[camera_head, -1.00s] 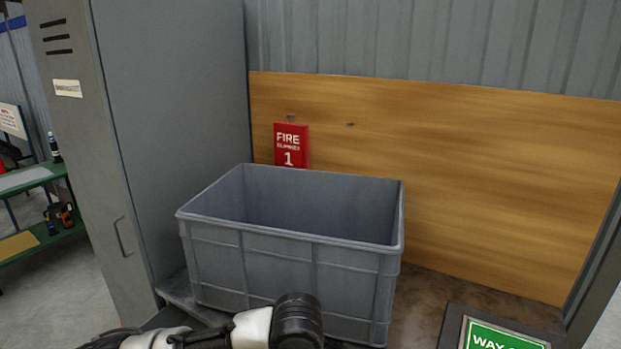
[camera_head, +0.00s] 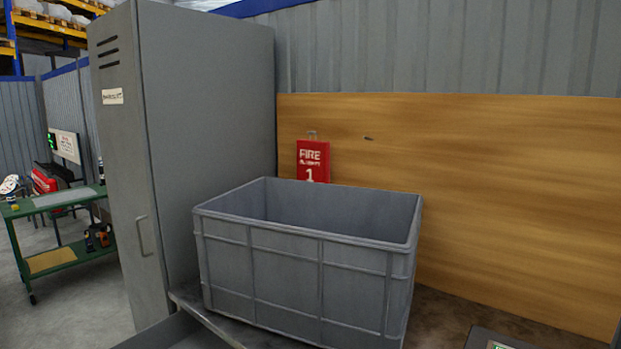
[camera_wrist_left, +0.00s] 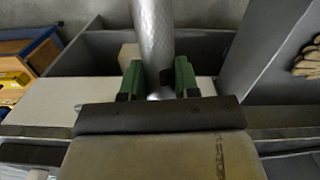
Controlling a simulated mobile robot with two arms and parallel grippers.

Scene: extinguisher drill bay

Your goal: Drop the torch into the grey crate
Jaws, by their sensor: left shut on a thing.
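The grey crate (camera_head: 290,270) stands upright in the middle of the head view, open at the top. The part of its inside that shows looks empty; its floor is hidden. My right gripper is not in view.
A tall grey locker (camera_head: 200,140) stands close to the crate's left. A wood panel (camera_head: 480,190) with a red fire sign (camera_head: 312,160) is behind it. A green trolley (camera_head: 50,240) stands at far left. Bare surface (camera_head: 450,310) shows right of the crate.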

